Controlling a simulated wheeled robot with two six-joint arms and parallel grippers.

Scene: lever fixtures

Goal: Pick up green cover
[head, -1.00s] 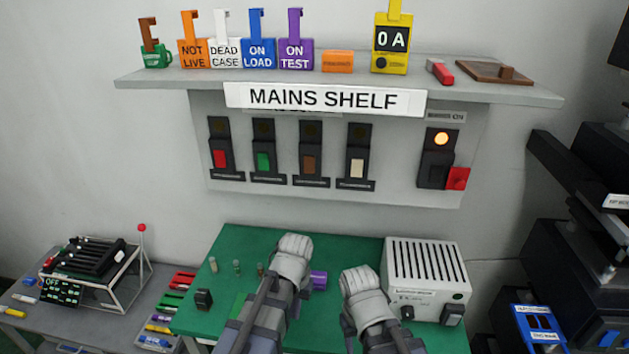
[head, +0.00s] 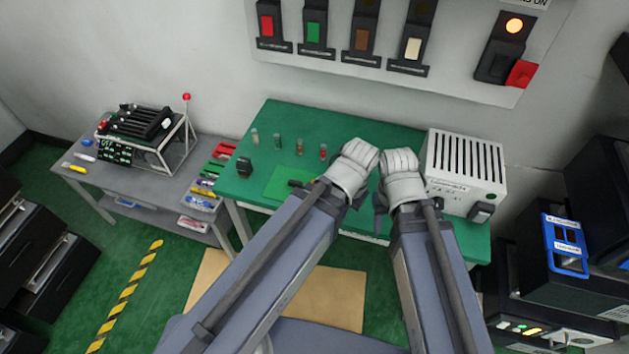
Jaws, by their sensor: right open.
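No piece is clearly marked as the green cover. A flat lighter green piece (head: 284,184) lies on the green bench, partly behind my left forearm. A green switch part (head: 314,33) is on the wall panel above. My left gripper (head: 358,160) is over the bench to the right of the flat green piece; its fingers point away, so its opening does not show. My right gripper (head: 399,163) is open beside it, close to the white vented box.
The white vented box (head: 463,165) stands at the bench's right. Small vials (head: 277,143) and a black block (head: 244,167) stand at its left. A grey side table (head: 110,183) holds a wire-frame device (head: 150,140). Dark cabinets stand at right.

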